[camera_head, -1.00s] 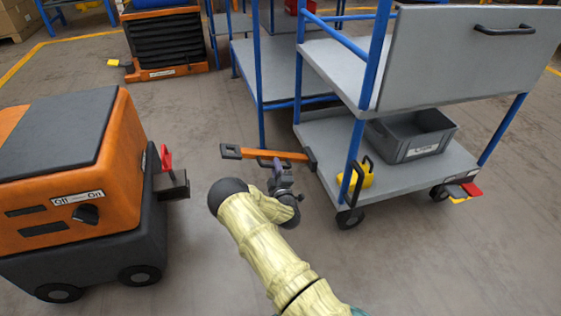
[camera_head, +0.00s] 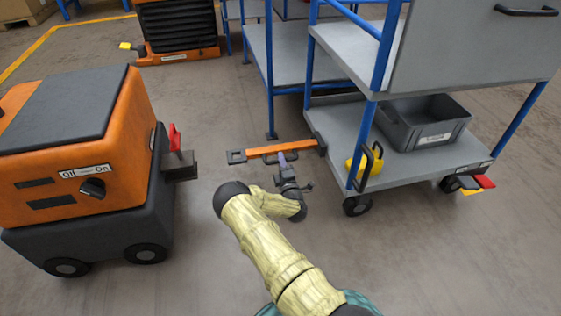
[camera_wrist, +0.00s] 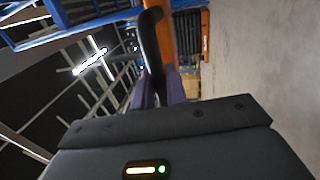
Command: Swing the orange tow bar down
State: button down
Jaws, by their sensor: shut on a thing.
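The orange tow bar (camera_head: 265,151) runs left from the lower deck of the grey and blue cart (camera_head: 420,165). It looks near level, with a dark eye (camera_head: 236,156) at its free end. My gripper (camera_head: 284,161) reaches the bar from the near side. In the wrist view, its purple fingers (camera_wrist: 161,91) are shut on the bar's black handle (camera_wrist: 151,45), beside the orange bar (camera_wrist: 162,22). The handle is mostly hidden in the head view. The orange tug (camera_head: 75,145) stands at left; its dark hitch (camera_head: 180,167) is apart from the eye.
A red lever (camera_head: 174,137) stands on the hitch. A yellow piece (camera_head: 352,165) with a black loop sits at the cart's near corner. A grey bin (camera_head: 425,125) stands on the lower deck. Open floor (camera_head: 200,230) lies between tug and arm.

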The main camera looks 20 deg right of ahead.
jog(key=c, duration=1.5)
grip_release()
jog(key=shift+d+f, duration=0.1)
jog(key=shift+f, duration=0.1)
jog(key=shift+s, duration=0.3)
jog(key=p+v, duration=0.8)
jog(key=v, duration=0.8)
jog(key=shift+s, duration=0.4)
